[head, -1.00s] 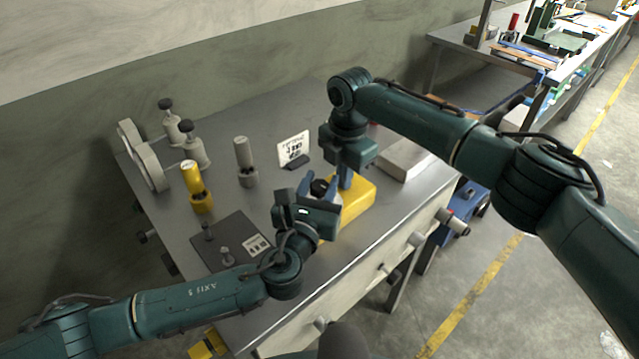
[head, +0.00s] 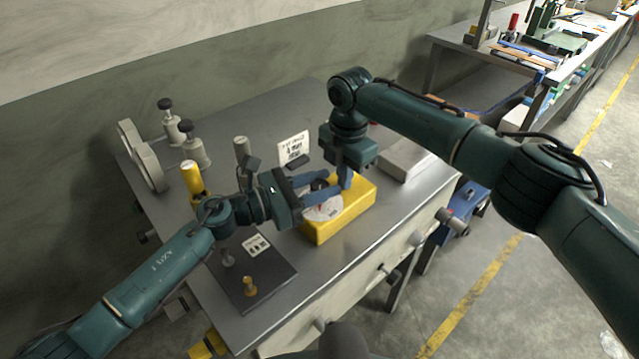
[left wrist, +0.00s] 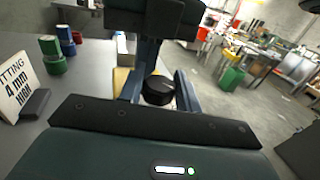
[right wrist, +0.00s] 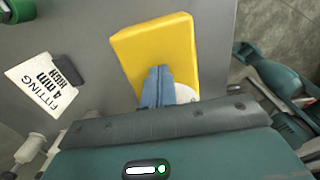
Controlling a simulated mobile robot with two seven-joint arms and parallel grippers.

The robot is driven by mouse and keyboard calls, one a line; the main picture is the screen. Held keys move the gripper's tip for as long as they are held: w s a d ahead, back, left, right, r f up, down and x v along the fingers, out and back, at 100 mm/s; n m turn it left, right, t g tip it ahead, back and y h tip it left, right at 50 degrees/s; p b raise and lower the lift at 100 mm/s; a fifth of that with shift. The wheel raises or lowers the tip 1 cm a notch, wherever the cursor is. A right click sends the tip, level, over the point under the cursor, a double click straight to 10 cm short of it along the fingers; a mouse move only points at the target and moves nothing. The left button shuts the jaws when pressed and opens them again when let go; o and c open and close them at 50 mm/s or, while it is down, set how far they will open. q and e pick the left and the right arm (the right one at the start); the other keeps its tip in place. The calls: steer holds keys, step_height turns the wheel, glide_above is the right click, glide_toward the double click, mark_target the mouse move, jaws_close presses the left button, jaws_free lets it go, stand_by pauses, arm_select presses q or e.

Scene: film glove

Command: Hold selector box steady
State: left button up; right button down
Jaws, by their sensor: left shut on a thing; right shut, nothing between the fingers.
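The selector box is a yellow block (head: 345,220) near the front edge of the bench, with a pale round dial (head: 322,207) and a black knob (left wrist: 159,90) on top. My left gripper (head: 328,190) comes in from the left, its blue fingers shut on the knob; they partly hide it in the head view. My right gripper (head: 346,181) is shut and empty, its fingertips pointing down at the box top beside the dial. The right wrist view shows the closed fingertips (right wrist: 158,78) over the yellow face; exact contact cannot be told.
A sign reading "FITTING 4 mm HIGH" (right wrist: 44,82) stands behind the box. A dark mat (head: 265,278) with small pegs lies at front left. A yellow cylinder (head: 192,177) and grey fixtures stand farther left. A pale box (head: 402,160) lies to the right.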

arm_select(q)
steer(key=m+g+h, duration=0.1)
steer(key=m+g, duration=0.1)
steer(key=g, duration=0.2)
steer(key=m+g+h, duration=0.1)
steer(key=m+g, duration=0.2)
steer(key=shift+d+g, duration=0.2)
steer(key=shift+g, duration=0.2)
arm_select(e)
steer(key=shift+s+f, duration=0.15)
steer(key=shift+f, duration=0.15)
arm_select(q)
steer(key=shift+s+d+m+g, duration=0.1)
steer(key=shift+s+m+g, duration=0.1)
steer(key=shift+m+g, duration=1.4)
arm_select(e)
steer(key=shift+a, duration=0.1)
arm_select(q)
steer(key=shift+s+g, duration=0.1)
steer(key=shift+g, duration=0.5)
steer(key=o, duration=1)
steer(key=shift+c, duration=0.2)
steer(key=shift+n+t, duration=0.4)
steer(key=shift+t, duration=0.1)
